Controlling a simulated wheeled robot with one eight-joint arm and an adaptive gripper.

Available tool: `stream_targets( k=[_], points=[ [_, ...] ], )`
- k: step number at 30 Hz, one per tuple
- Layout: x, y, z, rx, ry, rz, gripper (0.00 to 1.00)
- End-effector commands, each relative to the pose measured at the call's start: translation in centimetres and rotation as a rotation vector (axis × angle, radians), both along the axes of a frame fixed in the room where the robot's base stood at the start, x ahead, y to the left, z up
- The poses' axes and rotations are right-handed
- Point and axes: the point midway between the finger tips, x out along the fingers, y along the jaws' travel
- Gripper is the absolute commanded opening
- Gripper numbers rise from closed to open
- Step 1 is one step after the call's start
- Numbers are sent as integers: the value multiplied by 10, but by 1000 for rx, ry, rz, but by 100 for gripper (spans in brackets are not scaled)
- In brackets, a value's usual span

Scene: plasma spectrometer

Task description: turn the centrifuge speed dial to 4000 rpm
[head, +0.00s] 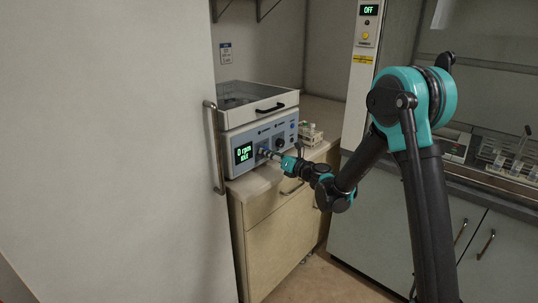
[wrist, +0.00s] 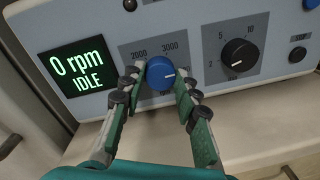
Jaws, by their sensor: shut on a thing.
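The centrifuge (head: 268,132) stands on the counter with its lid down in the head view. Its green display (wrist: 78,68) reads 0 rpm IDLE. The blue speed dial (wrist: 160,73) is on the front panel in the wrist view. Its white pointer line points right and slightly down. The marks 2000 and 3000 show above the dial; other marks are hidden by the fingers. My gripper (wrist: 158,84) is shut on the speed dial, one finger at each side. In the head view my gripper (head: 266,153) reaches the panel and covers the dial.
A black knob (wrist: 239,56) with its own scale sits right of the dial, with a stop button (wrist: 298,54) beyond it. A tube rack (head: 310,133) stands right of the centrifuge. A large pale door with a handle (head: 214,148) is close on the left.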

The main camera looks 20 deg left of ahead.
Motion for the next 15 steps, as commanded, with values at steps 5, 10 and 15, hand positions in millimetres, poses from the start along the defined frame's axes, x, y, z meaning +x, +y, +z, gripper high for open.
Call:
stream_targets(
  k=[5, 10, 15],
  points=[
    [0, 0, 0, 47, 114, 1, 2],
    [0, 0, 0, 81, 197, 1, 2],
    [0, 0, 0, 101, 247, 1, 2]
  ],
)
